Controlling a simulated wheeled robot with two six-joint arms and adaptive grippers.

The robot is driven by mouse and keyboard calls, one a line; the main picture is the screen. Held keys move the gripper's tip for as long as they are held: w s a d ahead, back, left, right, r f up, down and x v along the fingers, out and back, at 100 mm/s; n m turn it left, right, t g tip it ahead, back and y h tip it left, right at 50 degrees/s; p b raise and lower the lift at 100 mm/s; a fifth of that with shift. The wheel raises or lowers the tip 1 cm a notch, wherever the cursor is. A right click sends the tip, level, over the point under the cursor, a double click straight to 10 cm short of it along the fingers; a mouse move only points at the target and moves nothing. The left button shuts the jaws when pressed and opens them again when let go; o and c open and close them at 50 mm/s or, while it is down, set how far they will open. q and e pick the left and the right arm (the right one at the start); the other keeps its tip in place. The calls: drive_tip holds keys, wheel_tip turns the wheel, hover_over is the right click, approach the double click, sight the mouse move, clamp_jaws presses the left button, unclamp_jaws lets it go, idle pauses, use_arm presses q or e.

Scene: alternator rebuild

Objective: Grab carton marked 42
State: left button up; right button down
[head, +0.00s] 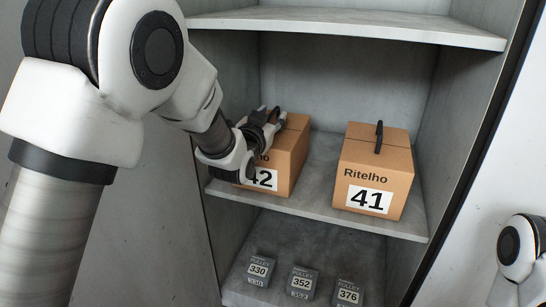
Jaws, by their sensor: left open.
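The carton marked 42 (290,160) is a brown box with a white number label, standing on the middle shelf at the left. My left arm and gripper hide its left side and part of its printed front. My left gripper (271,121) is open at the top of this carton, its fingers by the upper edge near the handle. I cannot tell whether they touch it. Of my right arm only a part shows at the right edge; its gripper is out of view.
A similar carton marked 41 (373,180), with a dark handle on top, stands to the right on the same shelf (318,205). A gap separates the two cartons. Small grey boxes marked 330 (259,270), 352 (302,282) and 376 (347,293) stand on the shelf below. The upper shelf (350,27) is overhead.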

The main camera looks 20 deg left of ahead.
use_arm(q)
drive_tip(key=shift+w+r, duration=0.15)
clamp_jaws()
drive_tip(key=shift+r, duration=0.15)
